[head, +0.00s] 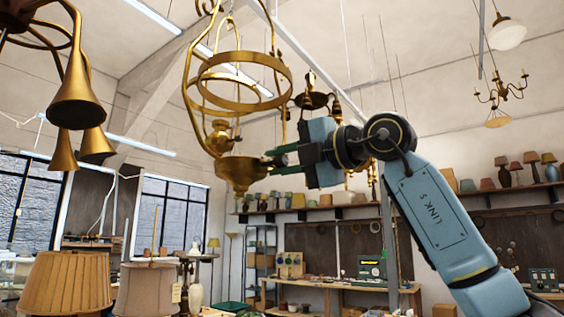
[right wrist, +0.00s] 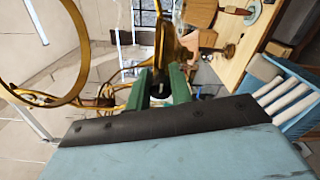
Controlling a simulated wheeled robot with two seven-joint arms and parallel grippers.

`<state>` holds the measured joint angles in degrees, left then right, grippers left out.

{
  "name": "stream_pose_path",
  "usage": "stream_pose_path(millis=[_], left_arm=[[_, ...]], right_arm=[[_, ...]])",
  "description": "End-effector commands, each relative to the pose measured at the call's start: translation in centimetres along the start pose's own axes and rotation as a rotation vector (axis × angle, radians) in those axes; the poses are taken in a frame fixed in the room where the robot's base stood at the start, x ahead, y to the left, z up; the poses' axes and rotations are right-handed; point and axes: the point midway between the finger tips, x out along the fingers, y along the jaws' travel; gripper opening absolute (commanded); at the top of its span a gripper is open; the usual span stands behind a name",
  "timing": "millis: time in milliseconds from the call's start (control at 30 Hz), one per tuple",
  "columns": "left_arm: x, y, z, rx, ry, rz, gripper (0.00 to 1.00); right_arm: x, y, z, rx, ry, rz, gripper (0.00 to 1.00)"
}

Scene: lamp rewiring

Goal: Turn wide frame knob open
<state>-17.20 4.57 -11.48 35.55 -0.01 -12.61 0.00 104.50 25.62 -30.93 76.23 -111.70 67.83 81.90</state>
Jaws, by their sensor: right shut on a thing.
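The wide brass frame (head: 243,72), with its large ring and curved side bars, hangs in the upper middle of the head view. Its brass bowl (head: 240,174) is at the bottom. My right gripper (head: 272,159) reaches in from the right with its green fingers at the bowl's right side. It is shut on what appears to be the frame's knob, mostly hidden between the fingers. In the right wrist view the fingers (right wrist: 160,88) close around a small dark part, and the brass frame (right wrist: 166,40) rises just beyond them. My left gripper is out of view.
A brass lamp with horn-shaped shades (head: 76,92) hangs at the upper left. Fabric lampshades (head: 66,283) stand below it. A small dark brass chandelier (head: 312,100) hangs behind my right gripper. A workbench (head: 335,285) and a lamp shelf (head: 320,212) are farther back.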

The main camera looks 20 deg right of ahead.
Motion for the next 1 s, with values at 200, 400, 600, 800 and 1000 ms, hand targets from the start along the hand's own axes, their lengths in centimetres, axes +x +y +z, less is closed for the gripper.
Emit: stream_pose_path(millis=[200,400,600,800,1000], left_arm=[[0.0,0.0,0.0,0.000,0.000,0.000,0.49],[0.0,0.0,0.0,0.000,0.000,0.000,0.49],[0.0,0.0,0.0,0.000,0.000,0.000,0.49],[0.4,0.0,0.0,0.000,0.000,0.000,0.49],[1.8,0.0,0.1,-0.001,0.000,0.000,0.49]], right_arm=[[-0.1,0.1,0.1,0.002,-0.001,0.004,0.00],[-0.1,0.1,0.0,0.001,-0.001,0.002,0.43],[0.0,0.0,0.0,0.000,0.000,0.001,0.43],[-1.1,0.0,0.0,-0.001,-0.001,0.003,0.43],[-5.0,-0.2,0.0,-0.002,-0.004,0.004,0.43]])
